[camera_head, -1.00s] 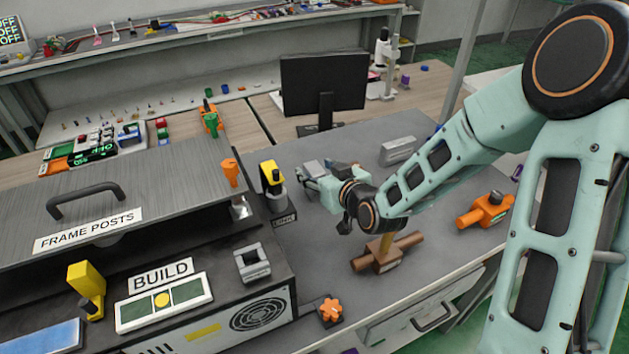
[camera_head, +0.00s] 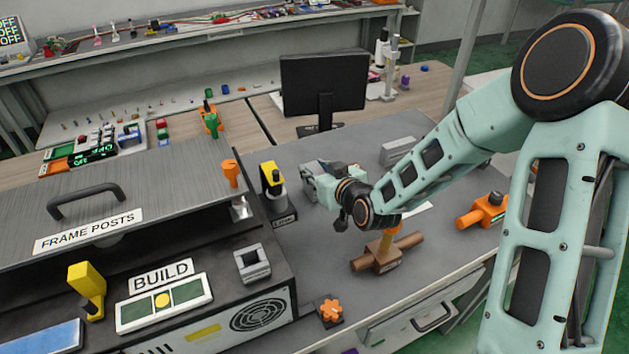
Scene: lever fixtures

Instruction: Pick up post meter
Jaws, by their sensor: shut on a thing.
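My gripper (camera_head: 330,178) is over the grey bench, behind and to the left of the brown lever fixture. It points left, with its wrist turned towards the camera. A grey blocky thing (camera_head: 311,184) is at its fingers, and the jaws appear shut on it. Its label cannot be read, so I cannot tell for sure that it is the post meter. The fingertips are partly hidden by the wrist and too small to make out. I cannot tell whether the grey thing touches the bench.
A brown fixture (camera_head: 377,262) with an orange-topped post stands close below the wrist. A yellow-topped lever (camera_head: 272,178) is just left of the gripper. An orange fixture (camera_head: 484,212) is to the right, and a labelled grey block (camera_head: 398,150) and monitor (camera_head: 322,83) are behind.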

